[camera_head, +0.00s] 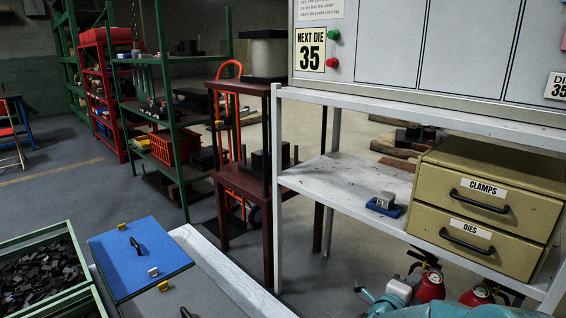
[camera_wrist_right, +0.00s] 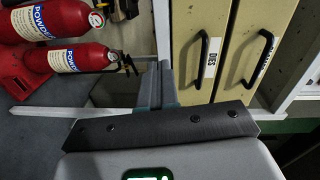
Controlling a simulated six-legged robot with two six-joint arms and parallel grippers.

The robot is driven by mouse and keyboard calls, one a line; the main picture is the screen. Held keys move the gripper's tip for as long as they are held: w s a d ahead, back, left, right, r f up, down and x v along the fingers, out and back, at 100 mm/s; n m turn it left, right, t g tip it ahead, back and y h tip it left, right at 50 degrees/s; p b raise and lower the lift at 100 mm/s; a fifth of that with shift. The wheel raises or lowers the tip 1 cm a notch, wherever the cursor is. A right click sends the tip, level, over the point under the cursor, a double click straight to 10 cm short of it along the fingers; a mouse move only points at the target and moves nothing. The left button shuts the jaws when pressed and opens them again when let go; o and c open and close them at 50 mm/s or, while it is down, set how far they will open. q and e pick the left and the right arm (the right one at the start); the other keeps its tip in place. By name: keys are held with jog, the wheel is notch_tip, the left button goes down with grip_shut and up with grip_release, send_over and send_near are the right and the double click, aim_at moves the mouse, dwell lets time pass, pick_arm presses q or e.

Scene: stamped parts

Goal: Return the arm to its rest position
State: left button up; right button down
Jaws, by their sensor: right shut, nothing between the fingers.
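My right gripper (camera_head: 366,294) shows at the bottom of the head view, in front of and below the white shelf. Its teal arm comes in from the lower right. In the right wrist view the gripper (camera_wrist_right: 158,88) has its fingers together with nothing between them. They point toward the shelf frame and the beige drawer cabinet and look apart from both, though the gap is hard to judge. My left gripper and arm are not in view.
The beige cabinet (camera_head: 487,203), with CLAMPS and DIES drawers shut, stands on the white shelf (camera_head: 335,182) beside a metal block (camera_head: 386,199) on a blue base. Red extinguishers (camera_head: 430,286) stand below, close to my right gripper. A blue panel (camera_head: 138,258) lies at lower left.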

jog(key=s+a+f+n+y, duration=0.2)
jog(key=f+n+y, duration=0.1)
jog(key=f, duration=0.4)
jog(key=s+a+f+n+y, duration=0.1)
jog(key=a+f+n+y, duration=0.1)
jog(key=f+n, duration=0.35)
jog(key=s+a+f+n+g+y, duration=0.5)
jog(key=s+a+f+n+y, duration=0.4)
jog(key=s+a+f, duration=0.6)
jog(key=s+a+f+n+g+y, duration=0.1)
jog(key=s+a+n+g+y, duration=0.2)
jog(key=s, duration=0.4)
jog(key=s+a+f+n+g, duration=0.1)
jog(key=s+f+n+g, duration=0.15)
jog(key=s+n, duration=0.35)
notch_tip(320, 180, up, 27)
jog(key=m+p, duration=0.1)
jog(key=p, duration=2.5)
jog(key=shift+s+m+p, duration=0.3)
jog(key=shift+m, duration=0.05)
jog(key=shift+a+r, duration=0.1)
